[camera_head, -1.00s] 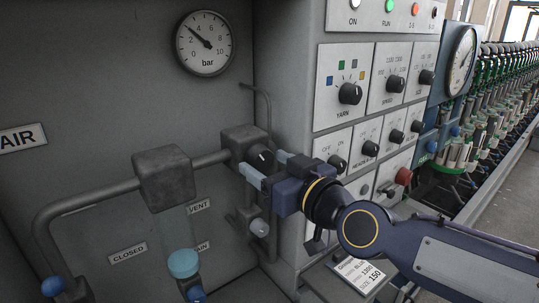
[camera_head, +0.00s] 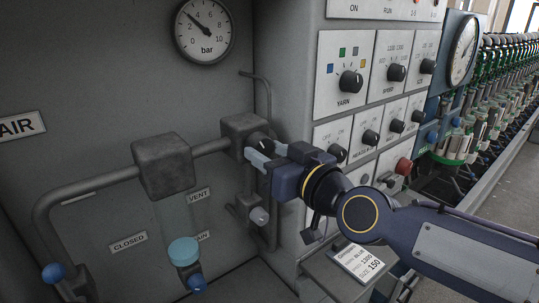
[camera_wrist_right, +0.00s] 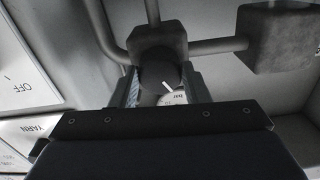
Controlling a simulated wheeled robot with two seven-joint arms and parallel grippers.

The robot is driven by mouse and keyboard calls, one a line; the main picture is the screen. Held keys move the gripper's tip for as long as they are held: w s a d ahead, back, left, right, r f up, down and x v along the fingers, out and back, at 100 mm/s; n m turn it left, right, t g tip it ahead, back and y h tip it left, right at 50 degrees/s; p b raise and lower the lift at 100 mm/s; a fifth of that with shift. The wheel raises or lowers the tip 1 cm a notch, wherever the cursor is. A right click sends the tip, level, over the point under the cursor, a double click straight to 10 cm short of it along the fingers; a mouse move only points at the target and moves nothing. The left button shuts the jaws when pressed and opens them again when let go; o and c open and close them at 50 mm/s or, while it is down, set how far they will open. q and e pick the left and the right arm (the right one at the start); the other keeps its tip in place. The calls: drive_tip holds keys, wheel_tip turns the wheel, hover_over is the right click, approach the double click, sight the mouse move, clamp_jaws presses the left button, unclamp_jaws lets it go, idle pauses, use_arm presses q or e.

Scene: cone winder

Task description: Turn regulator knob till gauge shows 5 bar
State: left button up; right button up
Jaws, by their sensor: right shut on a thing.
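The regulator knob (camera_head: 265,143) is black and sits on the front of a grey block (camera_head: 243,128) in the pipe. My right gripper (camera_head: 260,155) has its fingers on either side of the knob and is shut on it. In the right wrist view the dark knob (camera_wrist_right: 160,75) with a white mark sits between the two fingers (camera_wrist_right: 165,92). The round white pressure gauge (camera_head: 204,28) is at the top of the head view. Its needle points up-left, between 2 and 4 bar. My left gripper is not in view.
A filter block (camera_head: 162,165) and grey pipe (camera_head: 90,183) lie to the left. A small valve (camera_head: 259,216) is below.

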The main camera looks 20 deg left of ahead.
drive_tip(key=m+b, duration=0.1)
drive_tip(key=m, duration=0.2)
drive_tip(key=shift+b, duration=0.3)
drive_tip(key=m, duration=0.2)
drive_tip(key=shift+m+b, duration=0.4)
drive_tip(key=m, duration=0.3)
drive_tip(key=shift+s+m+b, duration=0.1)
drive_tip(key=shift+m+b, duration=0.2)
drive_tip(key=shift+b, duration=0.05)
drive_tip(key=shift+r+m, duration=0.1)
drive_tip(key=shift+m, duration=1.4)
drive_tip(key=o, duration=1)
drive_tip(key=shift+c, duration=0.2)
